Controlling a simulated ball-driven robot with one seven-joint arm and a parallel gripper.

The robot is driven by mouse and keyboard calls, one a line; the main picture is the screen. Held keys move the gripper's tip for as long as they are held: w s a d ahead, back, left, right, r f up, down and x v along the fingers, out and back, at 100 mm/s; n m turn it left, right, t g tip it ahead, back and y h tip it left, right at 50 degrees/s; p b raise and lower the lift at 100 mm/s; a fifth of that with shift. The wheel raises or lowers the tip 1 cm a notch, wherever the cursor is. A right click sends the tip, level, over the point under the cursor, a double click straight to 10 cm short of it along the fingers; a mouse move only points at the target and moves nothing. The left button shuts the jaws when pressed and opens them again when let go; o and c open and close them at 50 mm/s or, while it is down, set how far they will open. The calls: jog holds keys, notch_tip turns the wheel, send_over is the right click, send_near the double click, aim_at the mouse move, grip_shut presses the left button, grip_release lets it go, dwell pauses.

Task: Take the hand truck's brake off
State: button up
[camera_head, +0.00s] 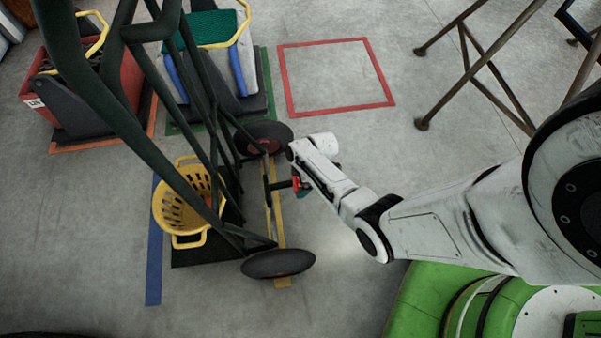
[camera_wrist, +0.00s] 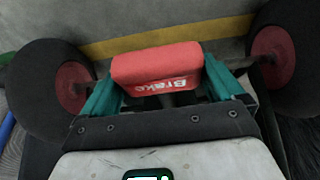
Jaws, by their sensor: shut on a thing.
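The hand truck (camera_head: 127,50) has a dark green frame and two black wheels with red hubs, and stands at the left in the head view. Its red brake pedal (camera_wrist: 157,68), marked "Brake", fills the middle of the wrist view, between the left wheel (camera_wrist: 42,92) and the right wheel (camera_wrist: 285,55). My gripper (camera_wrist: 160,88) has its teal fingers on both sides of the red pedal and is shut on it. In the head view my gripper (camera_head: 302,187) is at the axle side of the truck, mostly hidden by my wrist.
A yellow basket (camera_head: 180,219) sits on the truck's base. A red crate cart (camera_head: 60,97) and a cart with a green top (camera_head: 214,28) stand behind. A red-outlined floor square (camera_head: 335,43) is empty. Brown metal legs (camera_head: 480,60) stand at the upper right.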

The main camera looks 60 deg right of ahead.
aim_at(295, 181)
jog(key=shift+w+a+r+g+h+p, duration=0.1)
jog(key=shift+r+g+h+p, duration=0.15)
jog(key=shift+r+p, duration=0.2)
jog(key=shift+w+a+r+g+h+p, duration=0.15)
jog(key=shift+r+g+p, duration=0.2)
jog(key=shift+r, duration=0.2)
jog(key=shift+w+r+p, duration=0.2)
jog(key=shift+r+p, duration=0.1)
jog(key=shift+a, duration=0.1)
jog(key=o, duration=1.1)
jog(key=shift+r, duration=0.15)
jog(key=r+p, duration=0.2)
jog(key=r, duration=0.1)
jog(key=s+r+p, duration=0.1)
jog(key=r, duration=0.3)
jog(key=d+r+p, duration=0.1)
jog(key=r+p, duration=0.1)
jog(key=r, duration=0.1)
jog(key=shift+s+r+p, duration=0.2)
jog(key=shift+p, duration=0.1)
